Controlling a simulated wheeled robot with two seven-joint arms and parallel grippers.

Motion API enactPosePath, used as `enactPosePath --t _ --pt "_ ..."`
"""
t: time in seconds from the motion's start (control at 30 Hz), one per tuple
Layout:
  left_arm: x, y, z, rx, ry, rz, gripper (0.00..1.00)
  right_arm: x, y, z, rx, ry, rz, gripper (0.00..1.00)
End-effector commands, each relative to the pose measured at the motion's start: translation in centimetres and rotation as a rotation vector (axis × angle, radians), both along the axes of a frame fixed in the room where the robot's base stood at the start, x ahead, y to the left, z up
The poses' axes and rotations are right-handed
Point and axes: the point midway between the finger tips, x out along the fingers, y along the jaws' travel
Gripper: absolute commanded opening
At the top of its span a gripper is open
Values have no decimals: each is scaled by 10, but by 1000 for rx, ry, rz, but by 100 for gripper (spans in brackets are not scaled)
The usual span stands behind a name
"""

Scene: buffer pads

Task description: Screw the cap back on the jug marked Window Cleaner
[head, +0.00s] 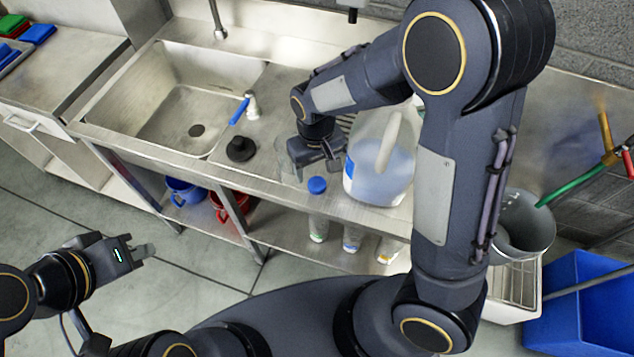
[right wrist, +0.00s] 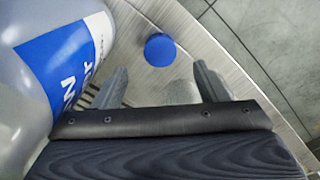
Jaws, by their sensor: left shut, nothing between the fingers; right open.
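The translucent jug (head: 385,165) with pale blue liquid stands on the steel counter, partly hidden behind my right arm. Its blue and white label (right wrist: 62,55) shows in the right wrist view, only partly readable; its mouth is hidden. A round blue cap (head: 317,185) lies on the counter near the front edge, left of the jug; it also shows in the right wrist view (right wrist: 160,49). My right gripper (head: 312,164) is open and empty beside the jug, with the cap just beyond its fingertips. My left gripper (head: 146,250) is shut and empty, away from the counter over the floor.
A sink (head: 185,115) lies to the left. A blue-handled brush (head: 242,108) and a black round item (head: 240,149) are on the counter. Several bottles (head: 352,237), a blue pot (head: 186,191) and a red pot (head: 231,205) sit underneath. A grey bucket (head: 525,222) stands right.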

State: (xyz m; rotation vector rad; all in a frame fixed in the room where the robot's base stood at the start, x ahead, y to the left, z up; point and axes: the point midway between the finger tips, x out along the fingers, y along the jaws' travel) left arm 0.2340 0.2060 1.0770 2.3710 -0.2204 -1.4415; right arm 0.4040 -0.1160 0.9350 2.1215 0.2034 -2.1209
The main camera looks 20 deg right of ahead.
Motion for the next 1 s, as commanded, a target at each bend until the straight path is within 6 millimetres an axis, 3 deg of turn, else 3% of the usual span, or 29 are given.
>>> enactPosePath --t 0.4,0.8,1.0 --pt "0 0 8 0 0 0 0 -4 0 -49 -2 3 0 66" --pt "0 0 8 0 0 0 0 -4 0 -52 0 0 0 66" --pt "0 0 8 0 0 0 0 -4 0 -52 0 0 0 40"
